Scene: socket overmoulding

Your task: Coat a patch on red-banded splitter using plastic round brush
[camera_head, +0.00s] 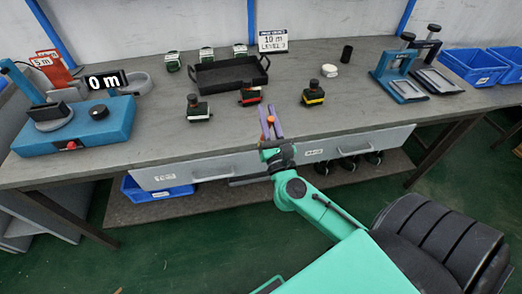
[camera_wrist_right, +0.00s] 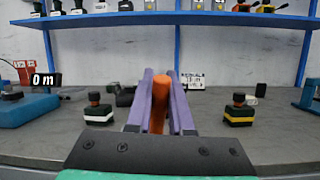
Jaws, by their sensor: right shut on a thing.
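The red-banded splitter (camera_head: 250,96) is a small dark piece with a knob on top, standing upright on the grey bench, front middle. In the wrist view it does not show; my gripper covers the middle. My right gripper (camera_head: 267,111), with purple fingers, is just in front of it and slightly right, apart from it. It is shut on an orange rounded thing (camera_wrist_right: 160,102), which looks like the handle of the plastic round brush. The brush's tip cannot be made out. My left gripper is not in view.
A white-banded splitter (camera_head: 197,108) stands left and a yellow-banded one (camera_head: 313,94) right. A black tray (camera_head: 230,86) lies behind. A blue press (camera_head: 85,125) stands at left, blue frames (camera_head: 398,80) at right. The bench between is mostly clear.

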